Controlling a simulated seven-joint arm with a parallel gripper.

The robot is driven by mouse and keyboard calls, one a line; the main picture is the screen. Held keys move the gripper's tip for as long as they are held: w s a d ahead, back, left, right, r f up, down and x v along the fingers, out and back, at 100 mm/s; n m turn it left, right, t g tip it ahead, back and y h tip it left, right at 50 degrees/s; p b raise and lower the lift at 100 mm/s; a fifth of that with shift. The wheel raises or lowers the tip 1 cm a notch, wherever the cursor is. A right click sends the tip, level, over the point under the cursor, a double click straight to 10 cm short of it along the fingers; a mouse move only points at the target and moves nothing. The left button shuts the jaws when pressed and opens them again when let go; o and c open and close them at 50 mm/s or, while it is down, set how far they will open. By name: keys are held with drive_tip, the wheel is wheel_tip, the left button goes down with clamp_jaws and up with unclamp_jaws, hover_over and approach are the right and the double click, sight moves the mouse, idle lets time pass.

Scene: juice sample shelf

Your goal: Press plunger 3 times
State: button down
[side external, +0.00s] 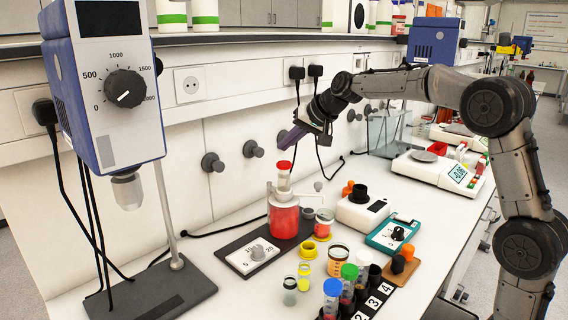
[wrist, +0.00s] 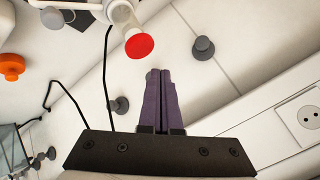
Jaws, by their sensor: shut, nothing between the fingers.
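The plunger (side external: 284,167) is a short upright piece with a red cap on top of a dispenser bottle (side external: 284,219) holding red liquid. Its red cap also shows in the wrist view (wrist: 139,46), just beyond my fingertips and slightly to the left. My gripper (side external: 284,147) has purple fingers pressed together with nothing between them. In the side view the fingertips are near the red cap, a little above it. A small gap shows between the fingertips and the cap in the wrist view (wrist: 158,72). I cannot tell the exact depth between them.
Small cups and capped tubes (side external: 349,278) stand in front. A white device (side external: 362,210) and a teal device (side external: 393,235) are at right. A blue stirrer on a stand (side external: 166,200) is at left. Wall knobs (side external: 253,149) are behind.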

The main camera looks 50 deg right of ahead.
sight(287, 164)
drive_tip(key=shift+r, duration=1.6)
idle(1.3)
wheel_tip(287, 164, up, 4)
drive_tip(key=shift+f, duration=0.1)
drive_tip(key=shift+f, duration=0.1)
drive_tip(key=shift+f, duration=4.3)
drive_tip(key=shift+f, duration=0.1)
drive_tip(key=shift+f, duration=0.3)
